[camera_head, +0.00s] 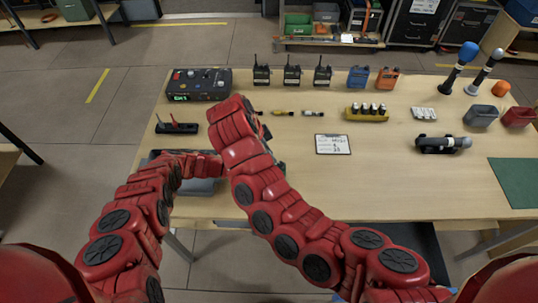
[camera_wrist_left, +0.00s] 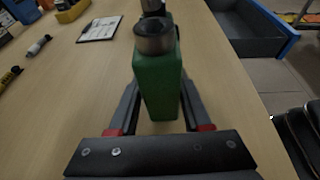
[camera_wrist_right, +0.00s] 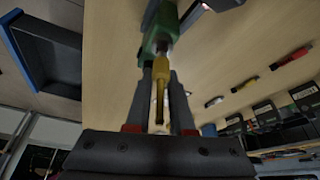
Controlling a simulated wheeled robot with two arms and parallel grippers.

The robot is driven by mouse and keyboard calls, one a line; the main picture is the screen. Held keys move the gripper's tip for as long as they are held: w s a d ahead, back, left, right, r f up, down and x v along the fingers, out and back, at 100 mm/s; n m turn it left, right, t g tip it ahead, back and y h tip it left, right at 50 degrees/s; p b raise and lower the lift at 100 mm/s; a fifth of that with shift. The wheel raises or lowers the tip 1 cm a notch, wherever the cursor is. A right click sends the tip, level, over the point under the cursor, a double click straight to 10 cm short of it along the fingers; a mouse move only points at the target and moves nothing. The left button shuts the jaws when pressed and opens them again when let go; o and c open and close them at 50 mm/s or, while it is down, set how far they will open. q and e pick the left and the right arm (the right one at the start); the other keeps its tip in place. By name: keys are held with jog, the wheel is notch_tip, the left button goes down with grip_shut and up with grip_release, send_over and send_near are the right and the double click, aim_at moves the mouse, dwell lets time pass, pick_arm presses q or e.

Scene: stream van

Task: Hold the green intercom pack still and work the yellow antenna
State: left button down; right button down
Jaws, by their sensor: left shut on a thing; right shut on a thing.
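The green intercom pack (camera_wrist_left: 158,85) stands between the fingers of my left gripper (camera_wrist_left: 160,108), which is shut on it. A dark round metal collar (camera_wrist_left: 154,36) sits on its top end. The pack also shows at the top of the right wrist view (camera_wrist_right: 161,24). The yellow antenna (camera_wrist_right: 160,77) lies in line with the pack's collar, between the fingers of my right gripper (camera_wrist_right: 161,84), which is shut on it. Whether the antenna is fully seated in the collar I cannot tell. In the head view my right arm hides most of the pack and the antenna.
Markers (camera_head: 284,112) and a clipboard (camera_head: 332,144) lie to the right. A black control box (camera_head: 199,84) and several radios (camera_head: 292,72) stand behind.

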dwell(0.3)
pick_arm(q)
jog(key=shift+c, duration=1.4)
grip_release()
jog(key=v, duration=1.2)
